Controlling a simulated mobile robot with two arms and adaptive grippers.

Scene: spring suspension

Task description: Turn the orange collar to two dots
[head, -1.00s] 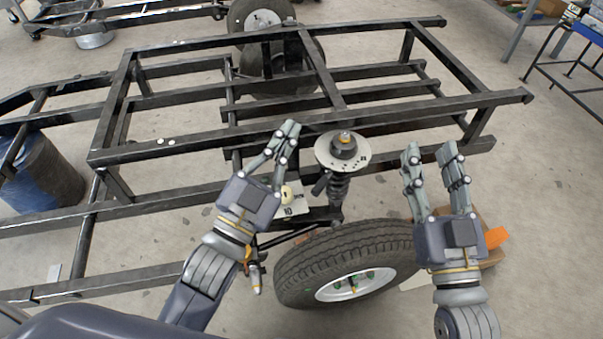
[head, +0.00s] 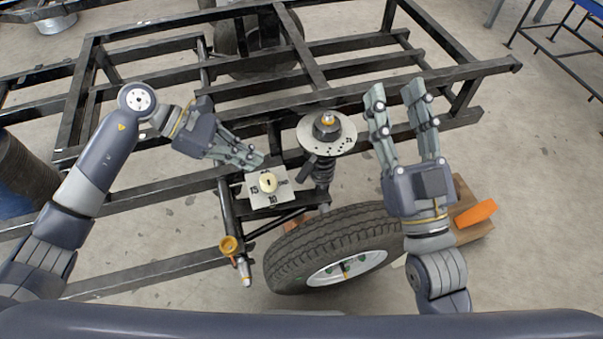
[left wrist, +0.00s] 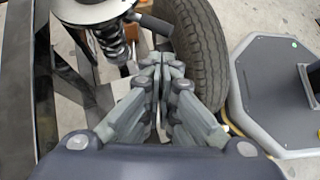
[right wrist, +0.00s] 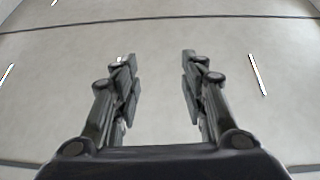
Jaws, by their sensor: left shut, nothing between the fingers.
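The suspension strut carries a pale round disc (head: 343,140) with dark dots on it. A dark hub with a small orange part (head: 327,118) stands at the disc's middle; I take this for the orange collar, but it is too small to read its setting. The disc and spring also show in the left wrist view (left wrist: 95,10). My left gripper (head: 259,161) is shut and empty, left of the disc and just above a numbered plate. Its fingertips (left wrist: 166,66) meet in the left wrist view. My right gripper (head: 395,88) is open and empty, right of the disc.
The numbered plate (head: 284,192) bears a cream knob (head: 268,182). An orange-rimmed fitting (head: 229,245) sits lower left. An orange block (head: 475,213) is at right.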

